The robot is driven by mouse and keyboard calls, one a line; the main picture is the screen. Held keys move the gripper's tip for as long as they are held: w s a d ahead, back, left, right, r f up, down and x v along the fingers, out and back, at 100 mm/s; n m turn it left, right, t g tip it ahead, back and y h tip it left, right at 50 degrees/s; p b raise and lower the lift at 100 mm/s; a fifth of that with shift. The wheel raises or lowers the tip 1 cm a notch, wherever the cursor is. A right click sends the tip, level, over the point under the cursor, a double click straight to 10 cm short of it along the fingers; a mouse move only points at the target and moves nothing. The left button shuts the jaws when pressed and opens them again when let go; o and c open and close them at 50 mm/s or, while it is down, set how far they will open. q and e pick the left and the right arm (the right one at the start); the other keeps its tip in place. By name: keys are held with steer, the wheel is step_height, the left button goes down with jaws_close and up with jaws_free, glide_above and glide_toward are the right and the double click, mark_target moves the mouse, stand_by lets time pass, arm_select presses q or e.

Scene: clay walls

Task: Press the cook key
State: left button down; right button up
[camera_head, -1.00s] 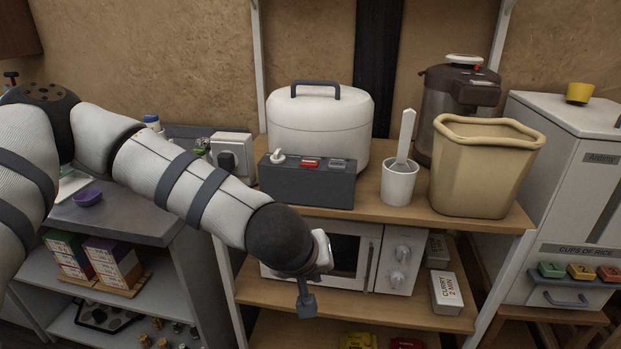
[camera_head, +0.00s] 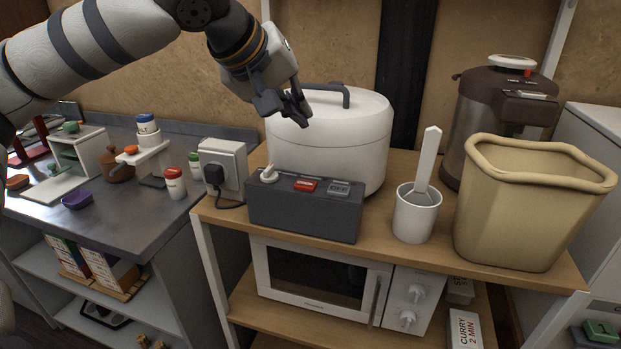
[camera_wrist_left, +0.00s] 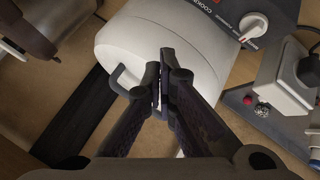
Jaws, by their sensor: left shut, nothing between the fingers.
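The cook key is a red key (camera_head: 305,185) on top of a dark grey control box (camera_head: 300,215) in front of the white rice cooker (camera_head: 345,140). A grey key (camera_head: 339,189) lies to its right and a white knob (camera_head: 268,173) to its left. My left gripper (camera_head: 301,115) is shut and empty, above the box and in front of the cooker, apart from the keys. In the left wrist view the shut fingertips (camera_wrist_left: 165,58) lie over the white cooker (camera_wrist_left: 190,60), with the control box (camera_wrist_left: 240,12) at the top right. My right gripper is not in view.
A white cup with a paddle (camera_head: 415,213), a beige bin (camera_head: 520,215) and a brown dispenser (camera_head: 492,118) stand to the right on the wooden shelf. A white socket box (camera_head: 222,162) with a plug is left of the control box. A microwave (camera_head: 318,280) is below.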

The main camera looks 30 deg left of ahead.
mark_target(301, 183)
arm_select(q)
steer(key=shift+w+f, duration=0.1)
steer(key=shift+f, duration=4.45)
steer(key=shift+f, duration=0.4)
steer(key=shift+f, duration=0.4)
steer(key=shift+r, duration=0.85)
steer(key=shift+r, duration=0.1)
steer(key=shift+r, duration=2.4)
